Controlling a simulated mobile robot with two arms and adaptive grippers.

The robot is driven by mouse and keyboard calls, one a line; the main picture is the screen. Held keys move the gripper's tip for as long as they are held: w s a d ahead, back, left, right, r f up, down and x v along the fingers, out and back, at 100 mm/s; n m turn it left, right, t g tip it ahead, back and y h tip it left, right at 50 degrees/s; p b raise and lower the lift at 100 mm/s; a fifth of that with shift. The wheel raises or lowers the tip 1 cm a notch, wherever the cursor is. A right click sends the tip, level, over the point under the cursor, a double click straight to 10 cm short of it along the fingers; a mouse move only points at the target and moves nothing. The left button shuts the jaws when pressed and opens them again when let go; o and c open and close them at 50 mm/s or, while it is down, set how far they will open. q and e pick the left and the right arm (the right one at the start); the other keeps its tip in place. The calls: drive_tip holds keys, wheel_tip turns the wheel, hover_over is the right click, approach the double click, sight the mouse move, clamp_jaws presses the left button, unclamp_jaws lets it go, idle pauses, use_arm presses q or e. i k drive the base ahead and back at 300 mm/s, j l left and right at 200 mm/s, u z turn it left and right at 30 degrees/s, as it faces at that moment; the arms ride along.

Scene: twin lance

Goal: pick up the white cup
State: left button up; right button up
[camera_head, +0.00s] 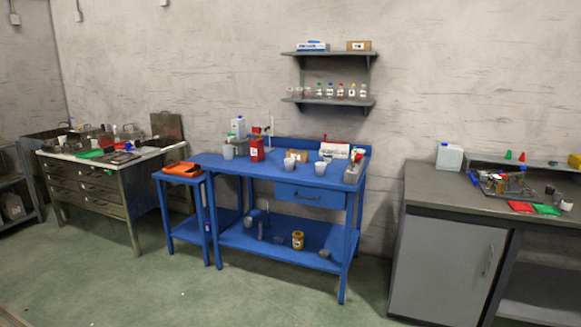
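Several whitish cups are in view, and I cannot tell which one the task means. One cup (320,168) stands upright on the blue workbench (255,174), right of the middle. Another cup (289,163) stands near the bench's middle, close to a brown box. A greyer cup (228,152) stands at the bench's left, near a red can. A small cup (248,222) is on the bench's lower shelf. Neither gripper is in view.
A lower blue side table (176,176) with an orange item joins the bench's left. A metal workbench (120,161) stands at the left, a grey cabinet (448,265) at the right. Wall shelves (325,102) with bottles hang above. Green floor (200,295) in front is clear.

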sight(321, 167)
drive_tip(key=i+j+u, duration=0.2)
drive_tip(key=i, duration=0.15)
drive_tip(key=i+j+u, duration=0.15)
drive_tip(key=i, duration=0.9)
drive_tip(key=i+j+u, duration=0.2)
drive_tip(key=i, duration=0.9)
